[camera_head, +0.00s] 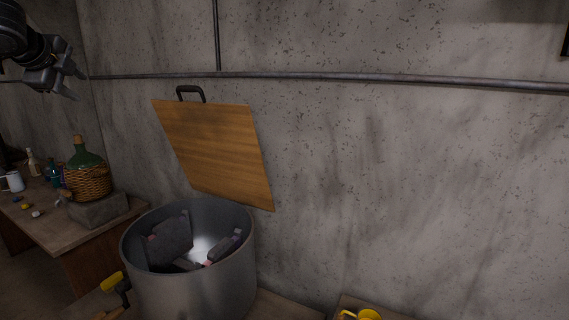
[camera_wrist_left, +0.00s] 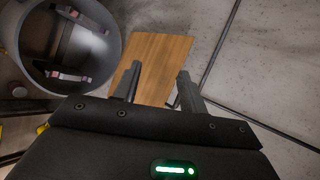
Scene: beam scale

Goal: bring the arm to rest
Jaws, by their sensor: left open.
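My left gripper (camera_head: 74,84) is high at the top left of the head view, in front of the concrete wall. In the left wrist view its two fingers (camera_wrist_left: 158,70) stand apart with nothing between them. A wooden board (camera_head: 218,150) with a dark handle is tilted against the wall, below and to the right of the gripper. The board also shows beyond the fingers in the left wrist view (camera_wrist_left: 165,55), apart from them. My right gripper is not in view. No beam scale can be made out.
A large metal pot (camera_head: 195,294) holds several dark pieces. A wicker-wrapped green bottle (camera_head: 88,183) stands on a block (camera_head: 99,210) on a side table (camera_head: 66,232) with small items. A yellow mug (camera_head: 367,315) is at the bottom edge. A pipe (camera_head: 330,77) crosses the wall.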

